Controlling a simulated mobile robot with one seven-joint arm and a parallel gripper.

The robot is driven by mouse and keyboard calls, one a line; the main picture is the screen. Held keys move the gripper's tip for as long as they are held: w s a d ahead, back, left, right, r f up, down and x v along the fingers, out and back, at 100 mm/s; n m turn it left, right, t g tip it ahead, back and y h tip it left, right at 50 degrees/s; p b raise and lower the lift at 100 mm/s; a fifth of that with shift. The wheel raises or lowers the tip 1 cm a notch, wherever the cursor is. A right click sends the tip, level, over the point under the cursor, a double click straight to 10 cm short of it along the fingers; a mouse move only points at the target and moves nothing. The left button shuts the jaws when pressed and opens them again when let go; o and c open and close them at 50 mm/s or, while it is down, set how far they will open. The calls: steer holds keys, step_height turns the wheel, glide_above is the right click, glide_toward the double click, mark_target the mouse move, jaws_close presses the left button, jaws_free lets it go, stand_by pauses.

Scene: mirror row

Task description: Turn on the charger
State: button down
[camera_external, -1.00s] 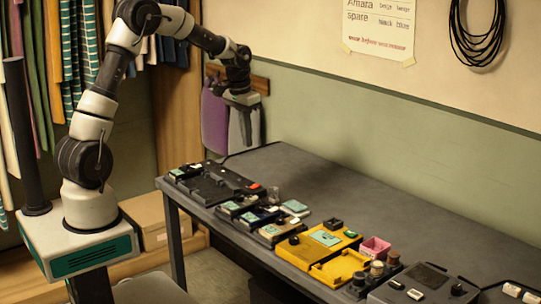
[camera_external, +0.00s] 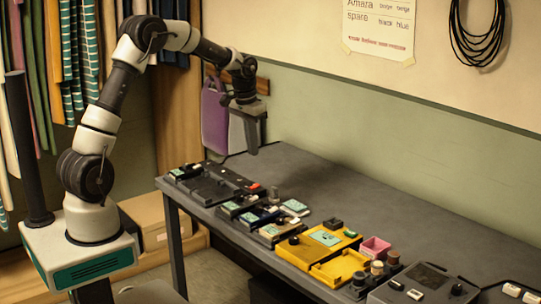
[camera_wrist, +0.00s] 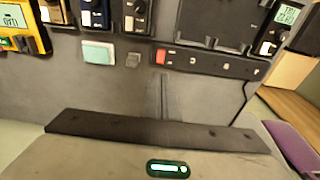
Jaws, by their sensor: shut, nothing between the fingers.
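A dark charger with a broad recessed face (camera_external: 208,189) lies at the far left end of the table; its lower part shows at the top of the wrist view (camera_wrist: 215,22). Beside it runs a dark power strip (camera_wrist: 205,63) with a red switch (camera_wrist: 161,57) at one end; the switch also shows in the external view (camera_external: 254,186). I cannot tell whether the switch is on or off. My gripper (camera_external: 252,152) is shut and empty, above the table and apart from the strip. In the wrist view its fingers (camera_wrist: 163,78) point toward the red switch.
Several small devices (camera_external: 262,219) sit near the charger. A mint block (camera_wrist: 98,52) and a small grey block (camera_wrist: 133,60) lie beside the strip. A yellow tray (camera_external: 338,270) and pink box (camera_external: 375,246) stand farther right. The table's back half is mostly clear.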

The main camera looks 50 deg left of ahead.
mark_target(257, 185)
steer(key=f, duration=0.3)
steer(key=w+f+b, duration=0.1)
steer(key=f, duration=0.6)
steer(key=shift+w+f+b, duration=0.15)
steer(key=shift+w+b, duration=0.05)
steer(key=shift+b, duration=0.1)
steer(key=shift+p, duration=0.4)
